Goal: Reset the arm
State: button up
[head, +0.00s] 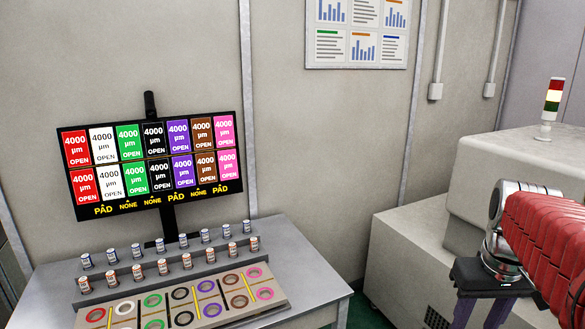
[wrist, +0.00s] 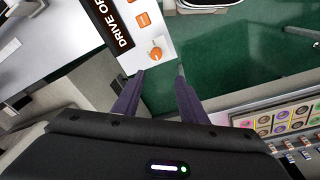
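My gripper (head: 485,312) is at the right edge of the head view, at the end of my red-sleeved arm, with its dark purple fingers pointing down. In the wrist view, my gripper (wrist: 160,70) shows its two fingers apart with nothing between them. Beyond the fingertips are green floor and a white panel (wrist: 138,27) with orange controls and a dark label reading "DRIVE OF", the rest cut off. I cannot tell how far the panel is from the fingertips.
A grey table (head: 310,262) holds a board (head: 275,301) with coloured rings and two rows of small cylinders. Behind it stands a monitor (head: 152,164) showing 4000 µm OPEN tiles. A pale machine (head: 500,165) with a signal light (head: 551,103) stands behind my gripper.

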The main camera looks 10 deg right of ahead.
jog(key=s+a+f+n+t, duration=0.1)
jog(key=s+a+t, duration=0.1)
jog(key=a, duration=0.8)
jog(key=s+a+f+n+t, duration=0.1)
jog(key=s+a+f+t, duration=0.1)
jog(key=a, duration=0.9)
jog(key=shift+s+a+f+y, duration=0.15)
jog(key=shift+s+a+y, duration=0.05)
jog(key=shift+s+y, duration=0.25)
jog(key=shift+c, duration=0.3)
jog(key=shift+c, duration=0.6)
